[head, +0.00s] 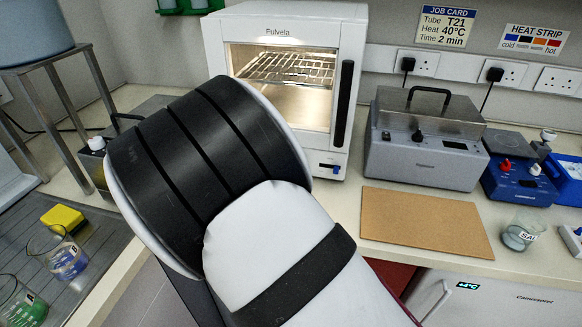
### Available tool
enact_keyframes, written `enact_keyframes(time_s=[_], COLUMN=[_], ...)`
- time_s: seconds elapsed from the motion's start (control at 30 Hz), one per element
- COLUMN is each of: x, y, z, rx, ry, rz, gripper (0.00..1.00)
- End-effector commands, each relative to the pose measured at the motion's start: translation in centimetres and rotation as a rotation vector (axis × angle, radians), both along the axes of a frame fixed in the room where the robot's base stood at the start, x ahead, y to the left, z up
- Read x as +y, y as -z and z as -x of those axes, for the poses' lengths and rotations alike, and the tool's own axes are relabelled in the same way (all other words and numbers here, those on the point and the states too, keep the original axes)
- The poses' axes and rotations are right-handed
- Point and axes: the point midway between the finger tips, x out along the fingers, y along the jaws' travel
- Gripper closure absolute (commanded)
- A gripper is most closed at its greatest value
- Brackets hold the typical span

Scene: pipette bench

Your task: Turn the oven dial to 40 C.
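The white oven (292,16), labelled Fulvela, stands at the back of the bench. It has a lit chamber with a wire rack (290,68) and a black vertical handle (343,103). The rest of that lower panel is hidden behind my arm, and I cannot see the dial. My gripper is not in view; only my large black and white arm links show, in front of the oven.
A grey lidded bath (423,158) stands right of the oven, with a brown board (425,220) before it. Blue devices (518,183) and a SALT-like labelled beaker (520,235) are farther right. Beakers (60,258) and a yellow sponge (63,218) sit at left.

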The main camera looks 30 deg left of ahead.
Motion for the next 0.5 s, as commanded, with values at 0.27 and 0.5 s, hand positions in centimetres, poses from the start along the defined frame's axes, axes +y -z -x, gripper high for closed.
enact_keyframes(time_s=[0.27, 0.5], x=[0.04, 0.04], y=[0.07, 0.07], z=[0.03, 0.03], rx=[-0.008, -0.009], ry=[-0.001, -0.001], rz=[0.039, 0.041], gripper=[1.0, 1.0])
